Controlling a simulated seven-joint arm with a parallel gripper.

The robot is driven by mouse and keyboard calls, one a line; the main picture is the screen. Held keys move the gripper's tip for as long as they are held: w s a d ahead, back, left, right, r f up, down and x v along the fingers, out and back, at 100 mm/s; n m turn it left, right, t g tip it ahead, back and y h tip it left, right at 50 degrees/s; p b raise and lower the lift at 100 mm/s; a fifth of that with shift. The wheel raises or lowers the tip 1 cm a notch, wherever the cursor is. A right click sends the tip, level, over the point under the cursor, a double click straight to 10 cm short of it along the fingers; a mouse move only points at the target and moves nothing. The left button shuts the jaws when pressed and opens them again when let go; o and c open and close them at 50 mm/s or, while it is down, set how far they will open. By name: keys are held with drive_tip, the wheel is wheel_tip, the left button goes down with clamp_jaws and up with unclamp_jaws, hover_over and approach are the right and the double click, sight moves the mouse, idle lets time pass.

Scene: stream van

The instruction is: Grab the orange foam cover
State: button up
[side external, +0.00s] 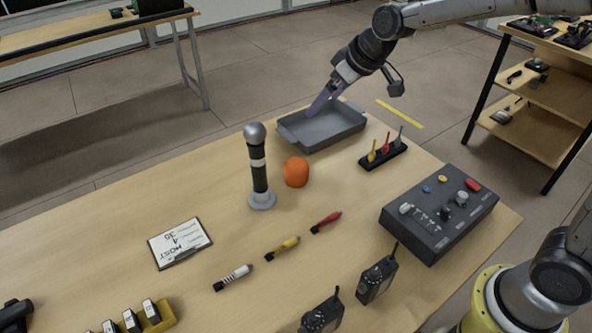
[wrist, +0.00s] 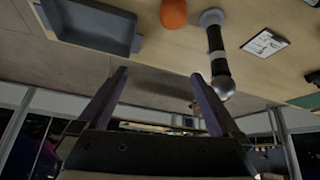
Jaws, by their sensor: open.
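The orange foam cover (side external: 295,172) is a rounded orange piece on the wooden table, just right of the upright microphone (side external: 259,165). It also shows at the top of the wrist view (wrist: 173,13), between the grey tray and the microphone (wrist: 217,52). My gripper (side external: 322,102) is over the grey tray in the side view, up and behind the cover, apart from it. In the wrist view its two fingers (wrist: 158,82) are spread with nothing between them.
The grey tray (side external: 287,135) looks empty; it also shows in the wrist view (wrist: 133,43). A black rack with coloured pieces (side external: 372,160) and a control box (side external: 411,219) stand right. Coloured connectors (side external: 283,248), a clipboard (side external: 180,243) and radios (side external: 376,279) lie nearer the front.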

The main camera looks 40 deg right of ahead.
drive_tip(key=g, duration=0.2)
approach(299, 164)
drive_tip(key=x, duration=0.6)
drive_tip(key=shift+w+a+f, duration=0.25)
drive_tip(key=shift+w+f, duration=0.05)
drive_tip(key=shift+x, duration=3.05)
drive_tip(key=shift+s+d, duration=0.2)
drive_tip(key=shift+s, duration=0.05)
drive_tip(key=c, duration=1.2)
